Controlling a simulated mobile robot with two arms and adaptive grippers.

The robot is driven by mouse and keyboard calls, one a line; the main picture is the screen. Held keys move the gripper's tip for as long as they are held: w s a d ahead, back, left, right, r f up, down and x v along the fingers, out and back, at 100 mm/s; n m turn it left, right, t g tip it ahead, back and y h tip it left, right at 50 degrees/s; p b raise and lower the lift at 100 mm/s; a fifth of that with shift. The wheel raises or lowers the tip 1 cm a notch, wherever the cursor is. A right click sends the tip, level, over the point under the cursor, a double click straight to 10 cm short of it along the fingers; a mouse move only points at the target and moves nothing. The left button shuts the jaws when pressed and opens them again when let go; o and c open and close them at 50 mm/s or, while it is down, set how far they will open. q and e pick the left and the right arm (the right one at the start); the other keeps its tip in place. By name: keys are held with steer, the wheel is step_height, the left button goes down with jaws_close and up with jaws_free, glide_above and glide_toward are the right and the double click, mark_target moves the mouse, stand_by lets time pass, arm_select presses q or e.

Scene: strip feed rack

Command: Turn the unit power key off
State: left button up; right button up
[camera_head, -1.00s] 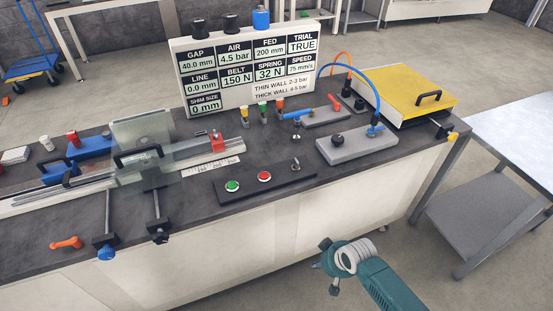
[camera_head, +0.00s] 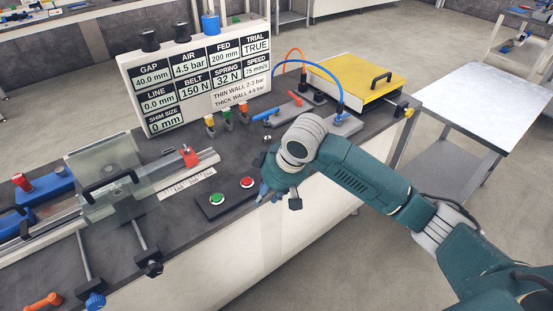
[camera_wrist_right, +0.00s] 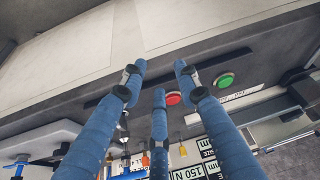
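The black control panel (camera_head: 225,207) lies along the bench's front edge, with a green button (camera_head: 216,198) and a red button (camera_head: 246,182). In the head view my right gripper (camera_head: 268,193) is over the panel's right end and hides the power key there. In the right wrist view my gripper's blue fingers (camera_wrist_right: 158,80) are spread apart with nothing between the tips. The red button (camera_wrist_right: 173,98) and green button (camera_wrist_right: 224,80) show beyond them. A small dark upright shape (camera_wrist_right: 123,122), probably the key, is partly behind a finger; its turn position cannot be read. My left gripper is out of view.
A display board (camera_head: 200,75) stands at the back of the bench. A glass guard (camera_head: 105,170) with clamps is to the left. A grey valve block (camera_head: 345,124) with a blue hose and a yellow-lidded box (camera_head: 355,75) are to the right. Open floor lies in front.

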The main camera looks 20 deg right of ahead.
steer(key=w+d+r+m+h, duration=0.1)
steer(key=w+d+r+m, duration=0.1)
steer(key=w+d+r, duration=0.7)
steer(key=shift+t, duration=0.3)
steer(key=x, duration=0.3)
steer(key=p+x, duration=0.1)
steer(key=x, duration=0.2)
steer(key=s+x, duration=0.1)
steer(key=x, duration=0.2)
steer(key=shift+a+f, duration=0.15)
steer(key=shift+a, duration=0.25)
jaws_close()
